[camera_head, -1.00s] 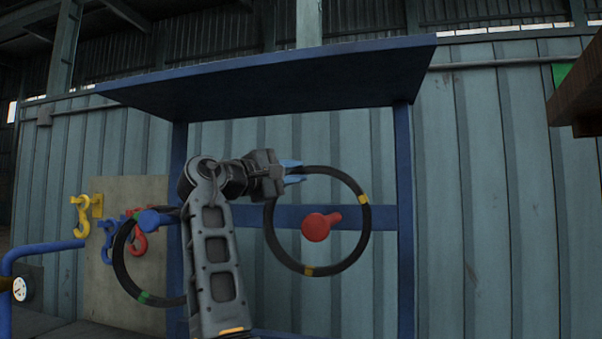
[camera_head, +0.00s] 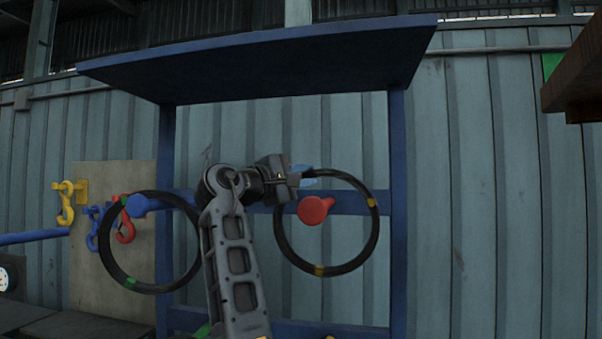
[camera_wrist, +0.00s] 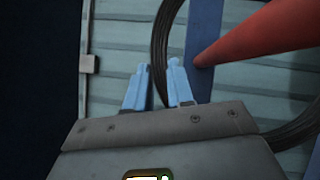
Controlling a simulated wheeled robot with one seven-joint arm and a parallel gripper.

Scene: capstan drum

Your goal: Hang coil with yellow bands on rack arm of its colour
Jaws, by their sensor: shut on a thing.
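The coil with yellow bands (camera_head: 282,245) is a dark ring, upright in front of the rack. My gripper (camera_head: 308,177) is shut on its upper left rim. In the wrist view, my gripper (camera_wrist: 160,66) has the dark coil (camera_wrist: 165,35) between its blue fingertips. The red rack arm (camera_head: 314,211) shows inside the ring's opening, its round end towards me. In the wrist view, the red arm (camera_wrist: 255,35) runs close to the right of the fingers. Whether the coil touches it is unclear. A blue rack arm (camera_head: 138,205) is at the left.
A green-banded coil (camera_head: 112,263) hangs at the blue arm, left of my arm. The blue rack (camera_head: 398,250) has posts and an overhead roof (camera_head: 270,58). Yellow (camera_head: 66,205), blue and red hooks are on a board at the left. A brown slab (camera_head: 575,85) juts in at upper right.

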